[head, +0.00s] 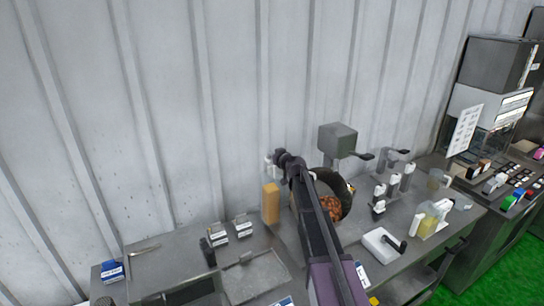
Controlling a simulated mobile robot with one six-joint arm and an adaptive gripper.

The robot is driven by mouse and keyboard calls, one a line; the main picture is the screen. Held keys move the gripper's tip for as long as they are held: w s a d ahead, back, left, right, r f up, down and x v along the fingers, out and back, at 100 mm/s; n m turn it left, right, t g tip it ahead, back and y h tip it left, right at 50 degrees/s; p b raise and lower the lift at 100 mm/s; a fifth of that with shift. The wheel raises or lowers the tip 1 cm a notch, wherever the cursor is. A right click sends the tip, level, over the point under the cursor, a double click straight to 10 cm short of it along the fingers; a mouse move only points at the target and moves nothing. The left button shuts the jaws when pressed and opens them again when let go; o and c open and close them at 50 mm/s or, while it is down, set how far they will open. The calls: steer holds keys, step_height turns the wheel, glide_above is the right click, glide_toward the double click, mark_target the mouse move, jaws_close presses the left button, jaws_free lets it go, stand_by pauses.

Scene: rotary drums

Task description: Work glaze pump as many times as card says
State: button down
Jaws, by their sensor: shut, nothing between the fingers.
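My arm reaches up from the bottom middle of the head view, and its dark far joints are near the wall. The fingers of my gripper cannot be made out. Several small white and dark upright dispensers stand on the right counter, one of them a white one (394,180); I cannot tell which thing is the glaze pump. A white sheet with rows of small marks (465,128) stands upright at the right. Small cards with dark print (243,228) stand on the left counter. No writing is legible at this size.
A round drum with reddish-brown pieces (331,207) is right of my arm, partly hidden by it. A grey box (337,139) stands behind it. A tan block (270,204) is left of my arm. A white tray (382,243) and a clear jug (431,218) occupy the right counter.

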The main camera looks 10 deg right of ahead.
steer(key=shift+f+b, duration=1.15)
steer(key=shift+r, duration=0.2)
step_height(320, 180, up, 4)
steer(key=p, duration=0.4)
steer(key=shift+p, duration=0.3)
steer(key=p+v, duration=0.2)
steer(key=v, duration=0.8)
steer(key=shift+f, duration=0.2)
